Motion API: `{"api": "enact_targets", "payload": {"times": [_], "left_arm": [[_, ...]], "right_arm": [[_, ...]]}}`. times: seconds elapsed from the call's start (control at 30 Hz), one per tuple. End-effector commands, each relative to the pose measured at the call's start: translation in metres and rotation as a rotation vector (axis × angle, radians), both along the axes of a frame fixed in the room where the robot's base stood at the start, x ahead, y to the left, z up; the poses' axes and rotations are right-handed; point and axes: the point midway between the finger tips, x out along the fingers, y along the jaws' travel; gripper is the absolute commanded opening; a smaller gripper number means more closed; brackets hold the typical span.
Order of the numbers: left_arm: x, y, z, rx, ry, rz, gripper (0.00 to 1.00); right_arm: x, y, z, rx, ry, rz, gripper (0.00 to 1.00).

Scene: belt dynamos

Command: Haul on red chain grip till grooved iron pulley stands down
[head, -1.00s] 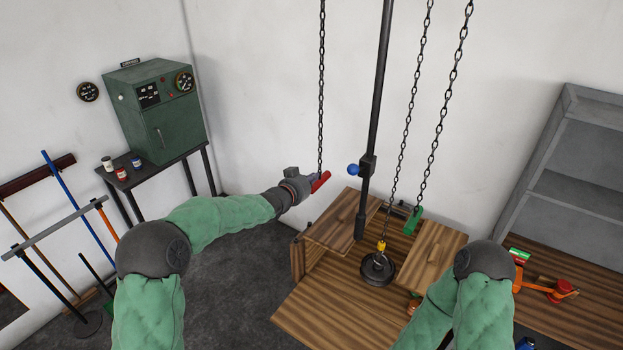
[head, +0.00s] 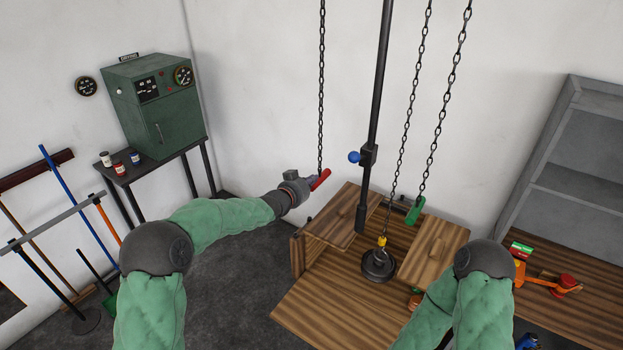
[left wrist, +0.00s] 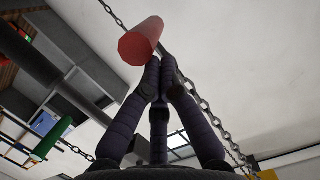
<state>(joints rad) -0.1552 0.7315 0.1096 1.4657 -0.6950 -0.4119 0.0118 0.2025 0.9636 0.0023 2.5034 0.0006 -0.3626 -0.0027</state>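The red chain grip (head: 320,180) hangs at the lower end of the left chain. My left gripper (head: 310,183) is at its near end. In the left wrist view the fingers (left wrist: 158,66) come together at the red grip (left wrist: 140,42), with the chain running past them; they look closed on it. The grooved iron pulley (head: 378,265) is a dark disc under a yellow hook (head: 382,242) on the middle chain. It is low over the wooden bench; I cannot tell whether it touches. My right gripper is hidden below its arm.
A green grip (head: 414,210) hangs on the right chain. A dark pole (head: 376,110) with a blue knob stands between the chains. The wooden bench (head: 330,305) has raised boards. A green cabinet (head: 158,105) stands left; an orange tool (head: 550,284) lies right.

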Motion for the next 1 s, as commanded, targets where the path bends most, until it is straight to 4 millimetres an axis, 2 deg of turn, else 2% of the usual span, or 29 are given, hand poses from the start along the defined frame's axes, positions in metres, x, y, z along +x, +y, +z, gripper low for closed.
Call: {"api": "enact_targets", "payload": {"times": [0.03, 0.2, 0.7, 1.0], "left_arm": [[-0.002, -0.001, -0.027, 0.004, 0.014, -0.002, 0.0], [-0.002, -0.001, -0.065, 0.005, 0.018, -0.001, 0.0], [-0.003, -0.001, -0.173, 0.007, 0.021, -0.003, 0.0], [-0.003, -0.001, -0.219, 0.006, 0.022, -0.003, 0.0]], "right_arm": [[0.0, 0.0, -0.018, 0.0, 0.0, 0.0, 0.4], [0.0, 0.0, -0.05, 0.0, 0.001, 0.0, 0.4], [0.0, 0.0, -0.139, 0.0, 0.0, 0.0, 0.4], [0.0, 0.0, -0.175, 0.0, 0.0, 0.0, 0.4]]}}
